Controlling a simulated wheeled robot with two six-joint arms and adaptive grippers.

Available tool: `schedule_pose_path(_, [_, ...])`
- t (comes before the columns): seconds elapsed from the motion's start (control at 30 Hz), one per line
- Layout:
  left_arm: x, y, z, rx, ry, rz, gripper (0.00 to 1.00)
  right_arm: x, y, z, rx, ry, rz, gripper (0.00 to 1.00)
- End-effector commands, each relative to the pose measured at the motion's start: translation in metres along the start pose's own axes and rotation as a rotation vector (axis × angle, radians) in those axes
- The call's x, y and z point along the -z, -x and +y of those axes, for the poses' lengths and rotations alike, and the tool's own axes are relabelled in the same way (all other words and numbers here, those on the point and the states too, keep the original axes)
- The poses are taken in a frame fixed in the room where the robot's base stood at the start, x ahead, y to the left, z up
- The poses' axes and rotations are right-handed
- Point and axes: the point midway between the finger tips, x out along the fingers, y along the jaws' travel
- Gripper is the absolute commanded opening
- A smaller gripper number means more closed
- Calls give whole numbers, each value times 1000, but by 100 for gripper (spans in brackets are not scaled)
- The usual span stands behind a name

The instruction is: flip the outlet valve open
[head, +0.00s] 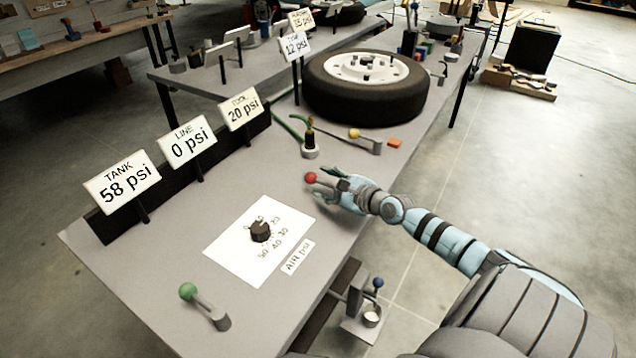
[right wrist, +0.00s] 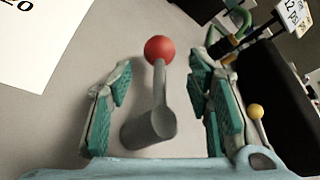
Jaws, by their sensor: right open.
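A lever with a red ball knob (head: 311,177) stands on the grey bench, and no label marks it as the outlet valve. My right gripper (head: 335,186) is at this lever, with its fingers open. In the right wrist view the red lever (right wrist: 159,88) stands between the two teal-padded fingers, with a gap on both sides. Its handle slants from a grey round base up to the red ball. Other levers have a green knob (head: 187,291), a yellow knob (head: 354,133) and a blue knob (head: 378,283). My left gripper is not in view.
Signs read TANK 58 psi (head: 122,183), LINE 0 psi (head: 187,141) and 20 psi (head: 241,110). A black dial (head: 261,232) sits on a white AIR psi sheet. A tyre (head: 366,86) lies farther back.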

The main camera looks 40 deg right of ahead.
Motion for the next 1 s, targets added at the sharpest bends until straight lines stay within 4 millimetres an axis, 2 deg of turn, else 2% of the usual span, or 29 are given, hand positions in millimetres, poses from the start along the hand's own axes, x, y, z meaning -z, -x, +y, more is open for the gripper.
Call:
schedule_pose_path(0.03, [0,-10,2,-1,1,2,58,2,-12,3,1,-4,-5,46])
schedule_pose_path(0.2, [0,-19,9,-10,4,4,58,0,-32,2,-1,1,-3,46])
schedule_pose_path(0.53, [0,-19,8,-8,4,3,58,-1,-36,0,-2,3,-1,46])
schedule_pose_path(0.83, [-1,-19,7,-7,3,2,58,-1,-36,0,-1,3,-1,0])
schedule_pose_path(1.0, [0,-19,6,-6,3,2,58,2,-36,-3,-1,2,0,0])
